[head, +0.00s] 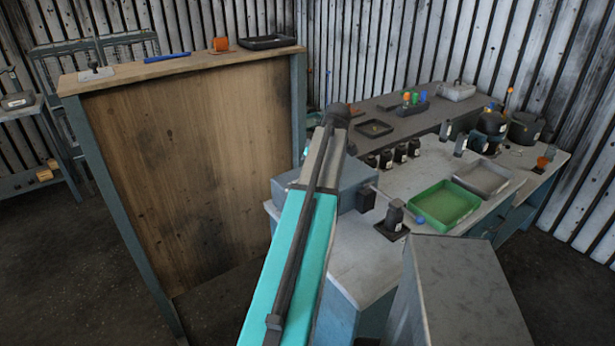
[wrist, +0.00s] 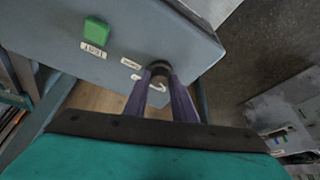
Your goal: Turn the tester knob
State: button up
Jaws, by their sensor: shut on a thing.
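In the wrist view the tester (wrist: 130,30) is a grey-blue box with a green button (wrist: 97,31) and small white labels on its face. The dark round tester knob (wrist: 159,69) sits near the lower edge of that face. My gripper (wrist: 160,78) has its two purple fingers shut on the knob, one on each side. A curved white mark shows beside the knob, partly hidden by the fingers. In the head view the tester (head: 350,185) stands on the bench behind my teal arm. The knob and my fingers are hidden there.
Right of the tester, the bench holds a dark bottle-like part (head: 393,215), a green tray (head: 443,204) and a grey tray (head: 482,178). A tall wooden panel (head: 200,160) stands to the left. Several dark parts stand behind the trays.

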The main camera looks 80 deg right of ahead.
jog(key=o, duration=1)
jog(key=shift+r, duration=0.1)
jog(key=shift+b+v, duration=1.65)
jog(key=shift+v, duration=5.15)
jog(key=shift+s, duration=0.1)
